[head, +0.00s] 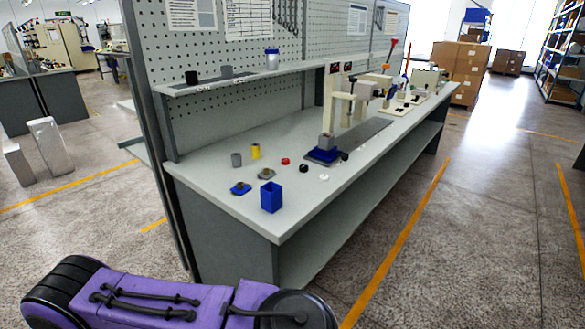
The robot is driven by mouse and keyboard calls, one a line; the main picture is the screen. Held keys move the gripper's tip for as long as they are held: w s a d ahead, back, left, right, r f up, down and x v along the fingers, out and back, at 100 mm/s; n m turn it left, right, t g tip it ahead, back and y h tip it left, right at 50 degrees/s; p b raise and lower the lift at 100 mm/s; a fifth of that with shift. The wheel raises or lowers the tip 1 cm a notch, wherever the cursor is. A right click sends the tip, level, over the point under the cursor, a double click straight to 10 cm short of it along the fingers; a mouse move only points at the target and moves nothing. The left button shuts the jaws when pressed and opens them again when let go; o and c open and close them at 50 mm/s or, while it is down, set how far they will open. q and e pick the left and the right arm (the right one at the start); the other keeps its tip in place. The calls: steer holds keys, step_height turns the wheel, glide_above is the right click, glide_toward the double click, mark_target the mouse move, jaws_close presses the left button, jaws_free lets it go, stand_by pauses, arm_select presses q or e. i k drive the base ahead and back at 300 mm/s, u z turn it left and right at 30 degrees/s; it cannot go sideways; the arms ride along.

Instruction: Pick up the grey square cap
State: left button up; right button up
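A small flat grey square piece with a brownish round top (266,174) lies on the workbench behind the blue box; it looks like the grey square cap, though it is small at this distance. A similar blue square piece with a brownish top (240,188) lies to its left, nearer the bench's left edge. A grey block (327,141) stands on the blue fixture under the press. Neither of my grippers shows in the head view.
The workbench (215,187) also holds a blue open box (271,198), a grey cylinder (236,160), a yellow cylinder (255,151), and small red (286,161), black (304,168) and white (323,177) caps. A shelf (243,80) overhangs the back. Floor at right is clear.

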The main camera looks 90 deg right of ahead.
mark_target(267, 174)
steer(key=z, duration=2.6)
